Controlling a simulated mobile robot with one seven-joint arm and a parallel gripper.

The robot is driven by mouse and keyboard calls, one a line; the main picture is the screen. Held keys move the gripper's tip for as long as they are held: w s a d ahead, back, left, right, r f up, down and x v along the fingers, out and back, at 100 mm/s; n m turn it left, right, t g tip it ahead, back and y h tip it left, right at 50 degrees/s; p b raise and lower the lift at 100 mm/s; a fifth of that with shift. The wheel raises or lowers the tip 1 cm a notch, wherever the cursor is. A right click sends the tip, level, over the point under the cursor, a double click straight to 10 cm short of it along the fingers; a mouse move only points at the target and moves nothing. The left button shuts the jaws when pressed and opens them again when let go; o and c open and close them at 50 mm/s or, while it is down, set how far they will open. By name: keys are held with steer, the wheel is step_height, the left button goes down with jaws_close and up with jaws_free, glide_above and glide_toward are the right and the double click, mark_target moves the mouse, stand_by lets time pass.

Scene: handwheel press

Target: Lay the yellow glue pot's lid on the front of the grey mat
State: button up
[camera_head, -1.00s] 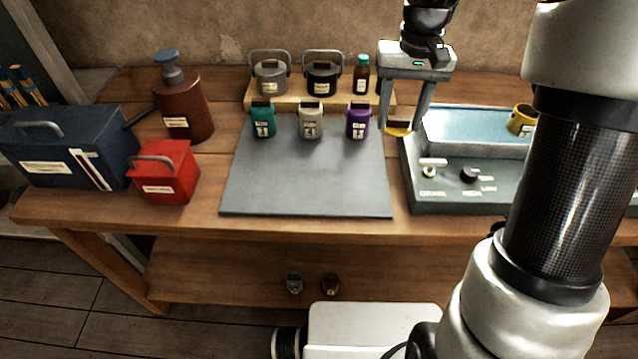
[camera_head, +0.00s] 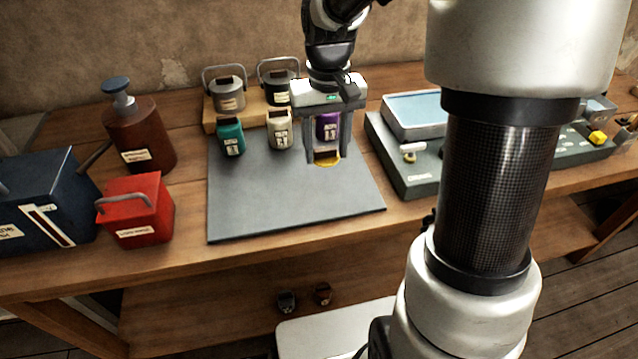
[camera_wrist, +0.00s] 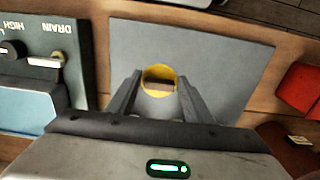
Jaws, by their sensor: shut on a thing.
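The yellow lid (camera_head: 327,162), with a dark grip on top, is held between the fingertips of my gripper (camera_head: 325,155). My gripper is shut on it. In the wrist view the lid (camera_wrist: 158,71) shows as a yellow disc between the two fingers (camera_wrist: 158,88). The grey mat (camera_head: 270,205) lies below, and the lid appears above its right part, behind the front edge. The gap between lid and mat is hard to tell. The yellow glue pot is not seen now; my arm covers part of the machine.
Teal (camera_head: 231,137), white (camera_head: 280,131) and purple (camera_head: 328,125) pots stand at the mat's back; my gripper partly covers the purple one. A red box (camera_head: 137,212) stands left of the mat, a green control machine (camera_head: 420,175) right. The mat's front is clear.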

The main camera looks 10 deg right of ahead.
step_height(320, 180, down, 8)
steer(key=shift+f+b, duration=0.25)
steer(key=shift+b, duration=0.45)
steer(key=shift+f, duration=0.1)
steer(key=shift+f, duration=0.15)
steer(key=o, duration=1)
